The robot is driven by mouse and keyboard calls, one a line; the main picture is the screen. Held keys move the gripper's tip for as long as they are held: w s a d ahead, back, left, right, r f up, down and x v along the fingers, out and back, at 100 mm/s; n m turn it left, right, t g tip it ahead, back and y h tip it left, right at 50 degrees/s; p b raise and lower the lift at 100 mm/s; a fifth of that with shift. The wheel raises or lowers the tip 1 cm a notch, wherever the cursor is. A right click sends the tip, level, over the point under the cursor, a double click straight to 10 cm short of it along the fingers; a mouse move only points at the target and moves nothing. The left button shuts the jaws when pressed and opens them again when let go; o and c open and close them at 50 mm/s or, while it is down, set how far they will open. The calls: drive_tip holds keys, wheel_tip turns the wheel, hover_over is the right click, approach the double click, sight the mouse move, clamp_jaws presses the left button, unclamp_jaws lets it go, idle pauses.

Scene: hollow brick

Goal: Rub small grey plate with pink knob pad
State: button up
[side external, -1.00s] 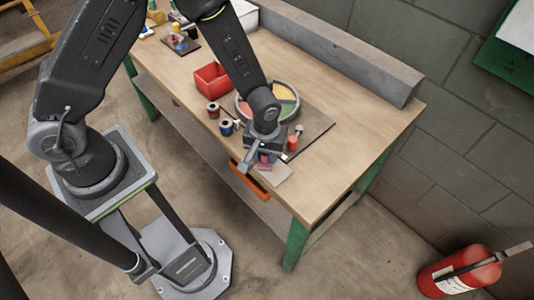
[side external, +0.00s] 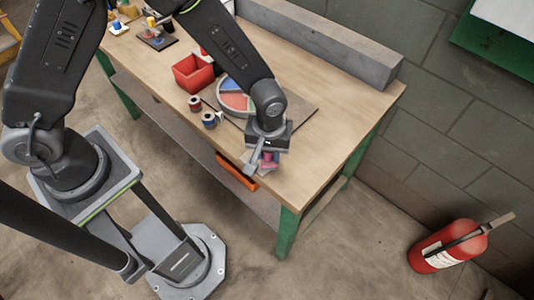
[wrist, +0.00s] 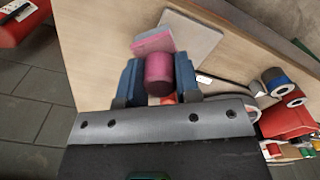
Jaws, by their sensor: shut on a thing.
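My gripper (side external: 264,160) is near the table's front right part, pointing down. In the wrist view its blue-grey fingers (wrist: 158,82) are shut on the pink knob (wrist: 158,70), one on each side. The pad overlaps one side of the small grey plate (wrist: 190,34). I cannot tell whether it touches the plate. In the side view the pink knob (side external: 267,158) is small, and the gripper hides most of the plate.
A red bin (side external: 194,74), two spools (side external: 203,112) and a round sectioned tray (side external: 237,98) stand left of and behind my gripper. A grey block (side external: 320,42) runs along the back edge. The right part of the wooden table (side external: 345,110) is clear.

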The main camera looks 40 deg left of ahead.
drive_tip(key=shift+r, duration=2.5)
